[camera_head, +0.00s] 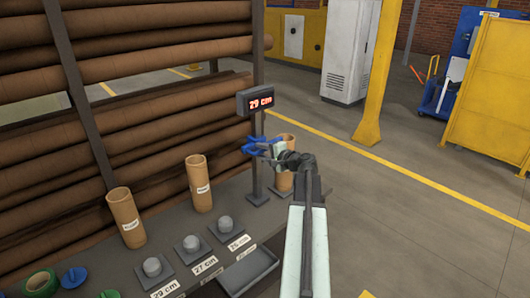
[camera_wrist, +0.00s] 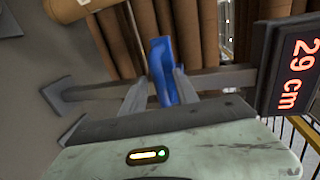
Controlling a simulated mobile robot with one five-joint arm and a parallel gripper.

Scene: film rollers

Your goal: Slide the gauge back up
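The gauge is a dark upright post (camera_head: 255,172) with a display (camera_head: 259,103) reading 29 cm on top and a blue slider (camera_head: 253,147) partway up. A cardboard tube (camera_head: 283,181) stands beside the post, its top near the slider's height. My gripper (camera_head: 268,151) is at the slider, coming from the right. In the wrist view, the blue slider (camera_wrist: 161,62) lies between my two fingers (camera_wrist: 160,76), and the display (camera_wrist: 292,75) is at the right. The fingers are close to the slider's sides; I cannot tell whether both touch it.
Two more tubes (camera_head: 126,217) (camera_head: 199,184) stand on the dark bench. Grey knobs (camera_head: 152,267) (camera_head: 191,244) (camera_head: 225,224) sit behind labels 29, 27 and 25 cm. A dark tray (camera_head: 247,270) lies at the front. Large brown rolls (camera_head: 150,128) are racked behind. Open floor lies right.

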